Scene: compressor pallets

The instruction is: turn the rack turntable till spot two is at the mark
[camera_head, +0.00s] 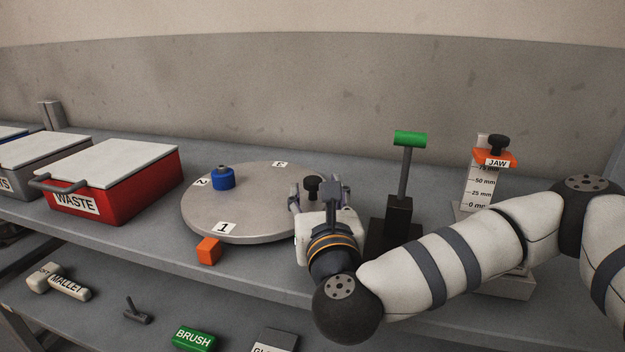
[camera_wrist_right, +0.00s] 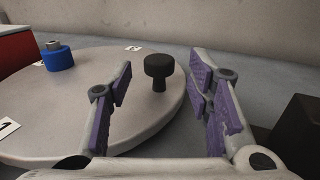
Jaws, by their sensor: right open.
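The rack turntable (camera_head: 255,195) is a round grey disc on the bench, and part of it shows in the right wrist view (camera_wrist_right: 110,115). Label 1 (camera_head: 227,228) is at its front near the orange block (camera_head: 208,250), label 2 (camera_head: 201,182) at its left, label 3 (camera_head: 280,163) at its back. A blue cylinder (camera_head: 222,179) stands near label 2. A black knob (camera_head: 312,186) stands near the right rim. My right gripper (camera_head: 318,196) is open at that rim; in the wrist view the knob (camera_wrist_right: 159,70) appears between its fingers, not gripped. My left gripper is out of view.
A dark stand with a green top (camera_head: 410,138) is close right of my right gripper. A scale with an orange JAW slider (camera_head: 508,160) stands farther right. A red WASTE box (camera_head: 128,185) is left of the turntable. Tools lie on the shelf below.

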